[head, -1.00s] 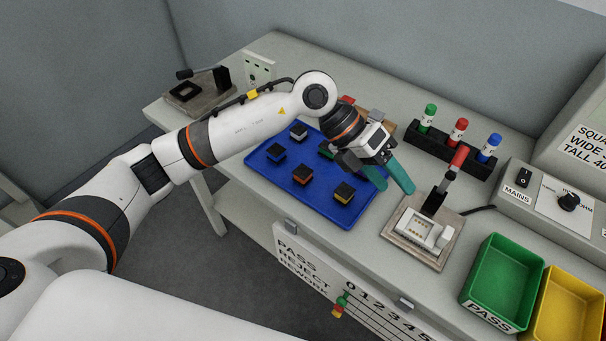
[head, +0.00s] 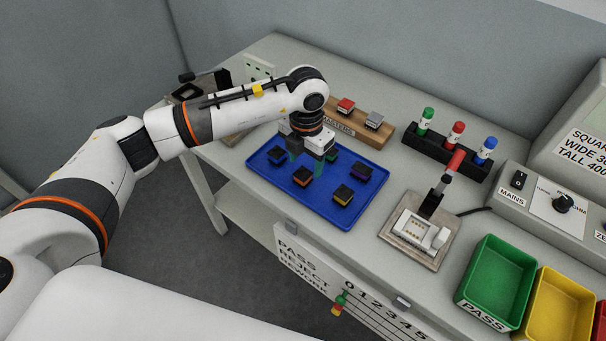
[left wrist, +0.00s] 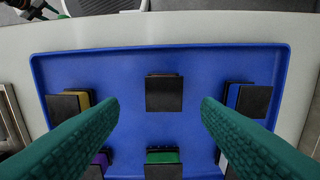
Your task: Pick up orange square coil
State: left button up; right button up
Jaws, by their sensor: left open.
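The orange square coil (head: 303,176) sits on the blue tray (head: 350,220) in the head view, with a black top and an orange band. My left gripper (head: 306,165) points down over the tray close to this coil, open and empty, with teal fingers. In the left wrist view the black top of a coil (left wrist: 164,94) shows between the spread fingers, touching neither. My right gripper is in neither view.
Beside it on the tray stand the yellow coil (head: 343,194) and blue coil (head: 277,154). The purple coil (head: 360,171) and green coil (head: 331,155) stand behind. A masters block (head: 345,125) is behind the tray; a test fixture (head: 418,232) stands to the right.

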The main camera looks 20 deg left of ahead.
aim_at(303, 173)
pick_arm(q)
jog(key=f, duration=0.3)
jog(key=f+p, duration=0.1)
jog(key=shift+s+a+f, duration=0.15)
jog(key=shift+a, duration=0.15)
jog(key=shift+c, duration=0.6)
jog(key=c, duration=1)
jog(key=shift+o, duration=0.2)
